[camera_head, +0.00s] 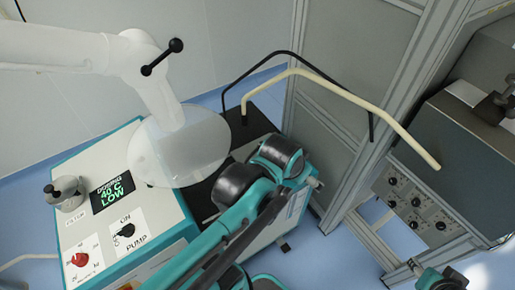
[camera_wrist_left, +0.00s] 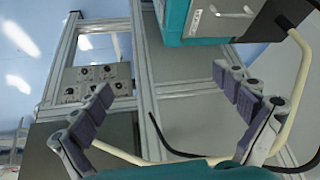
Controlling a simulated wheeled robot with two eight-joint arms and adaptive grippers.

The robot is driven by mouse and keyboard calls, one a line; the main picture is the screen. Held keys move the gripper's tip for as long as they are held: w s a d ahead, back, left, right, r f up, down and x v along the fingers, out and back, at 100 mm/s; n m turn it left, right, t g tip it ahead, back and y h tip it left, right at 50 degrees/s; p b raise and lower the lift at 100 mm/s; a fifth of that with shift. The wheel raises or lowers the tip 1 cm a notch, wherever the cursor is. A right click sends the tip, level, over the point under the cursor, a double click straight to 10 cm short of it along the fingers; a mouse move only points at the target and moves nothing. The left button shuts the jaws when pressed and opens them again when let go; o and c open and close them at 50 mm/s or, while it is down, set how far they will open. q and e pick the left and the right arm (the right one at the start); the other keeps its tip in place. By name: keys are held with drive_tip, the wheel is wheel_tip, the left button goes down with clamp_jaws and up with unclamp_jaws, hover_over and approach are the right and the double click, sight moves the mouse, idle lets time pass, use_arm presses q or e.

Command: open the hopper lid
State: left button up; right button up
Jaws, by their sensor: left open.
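A black ball-ended handle (camera_head: 161,57) sits on the white tube. My left arm reaches up beside the unit, to the right of the disc. My left gripper (camera_wrist_left: 163,83) is open and empty in the left wrist view, pointing towards the grey frame, not at the disc.
A metal frame (camera_head: 345,190) and knobbed panel (camera_head: 414,205) stand at right. A small metal pot (camera_head: 66,196), red knob (camera_head: 80,260) and pump switch (camera_head: 126,230) are on the unit.

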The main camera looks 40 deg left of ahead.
use_arm(q)
drive_tip(key=w+a+f+m+g+p, duration=0.1)
drive_tip(key=w+a+f+g, duration=0.15)
drive_tip(key=w+a, duration=0.45)
drive_tip(key=w+a+f+m+g, duration=0.15)
drive_tip(key=w+a+f, duration=0.3)
drive_tip(key=a, duration=0.45)
drive_tip(key=a+f, duration=0.2)
drive_tip(key=f, duration=0.2)
drive_tip(key=a+f+g+b, duration=0.1)
drive_tip(key=a+f, duration=0.1)
drive_tip(key=f, duration=0.2)
drive_tip(key=w+a+f+g+b, duration=0.1)
drive_tip(key=a+f, duration=0.1)
drive_tip(key=f, duration=0.3)
drive_tip(key=shift+w, duration=0.1)
